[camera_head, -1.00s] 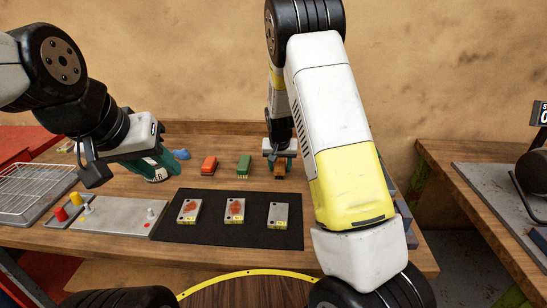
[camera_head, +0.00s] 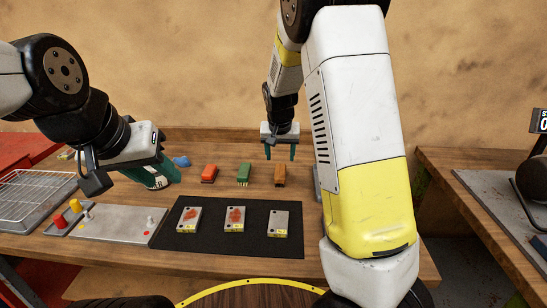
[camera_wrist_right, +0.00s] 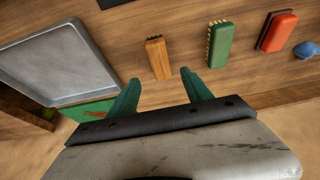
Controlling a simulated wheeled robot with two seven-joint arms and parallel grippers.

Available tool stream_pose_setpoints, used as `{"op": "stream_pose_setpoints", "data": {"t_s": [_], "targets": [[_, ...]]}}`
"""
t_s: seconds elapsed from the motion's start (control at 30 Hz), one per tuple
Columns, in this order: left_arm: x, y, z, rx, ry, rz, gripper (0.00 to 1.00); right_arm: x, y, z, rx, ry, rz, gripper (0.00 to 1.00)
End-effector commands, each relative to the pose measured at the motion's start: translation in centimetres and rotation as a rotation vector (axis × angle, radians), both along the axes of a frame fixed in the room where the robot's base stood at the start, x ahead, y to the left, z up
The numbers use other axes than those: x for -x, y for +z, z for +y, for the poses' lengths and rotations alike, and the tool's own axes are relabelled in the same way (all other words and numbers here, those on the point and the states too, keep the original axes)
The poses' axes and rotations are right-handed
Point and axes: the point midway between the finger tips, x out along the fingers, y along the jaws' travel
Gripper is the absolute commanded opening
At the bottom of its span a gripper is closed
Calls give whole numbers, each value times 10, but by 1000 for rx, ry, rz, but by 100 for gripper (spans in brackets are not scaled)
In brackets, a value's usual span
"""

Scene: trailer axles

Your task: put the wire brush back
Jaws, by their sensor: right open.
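My right gripper (camera_head: 281,153) is open and empty, above and behind the brush. In the right wrist view its teal fingers (camera_wrist_right: 162,90) are apart, with the brush beyond them, untouched. My left gripper (camera_head: 150,172) is at the left over the table, beside a dark green shape with white marks; whether it grips that is unclear.
A green bristle brush (camera_head: 244,173) and a red block (camera_head: 209,173) continue the row, with a blue item (camera_head: 181,161) further left. A black mat (camera_head: 260,245) with several metal plates lies in front. A grey tray (camera_wrist_right: 55,65) is beside the brown brush.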

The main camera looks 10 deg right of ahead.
Motion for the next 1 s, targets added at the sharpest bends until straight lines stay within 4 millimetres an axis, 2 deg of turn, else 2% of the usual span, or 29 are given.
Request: {"op": "stream_pose_setpoints", "data": {"t_s": [0.23, 0.37, 0.5, 0.7, 0.9, 1.0], "targets": [[0, 0, 0, 0, 0, 0, 36, 18, 24, -3, -34, 2, 1, 58], [0, 0, 0, 0, 0, 0, 36, 51, 53, -8, -106, 20, -1, 58], [0, 0, 0, 0, 0, 0, 36, 101, 91, -12, -182, 65, -19, 58], [0, 0, 0, 0, 0, 0, 36, 179, 135, -15, -231, 150, -69, 58], [0, 0, 0, 0, 0, 0, 36, 254, 157, -15, -209, 232, -131, 58], [0, 0, 0, 0, 0, 0, 36, 281, 159, -15, -185, 258, -153, 58]]}}
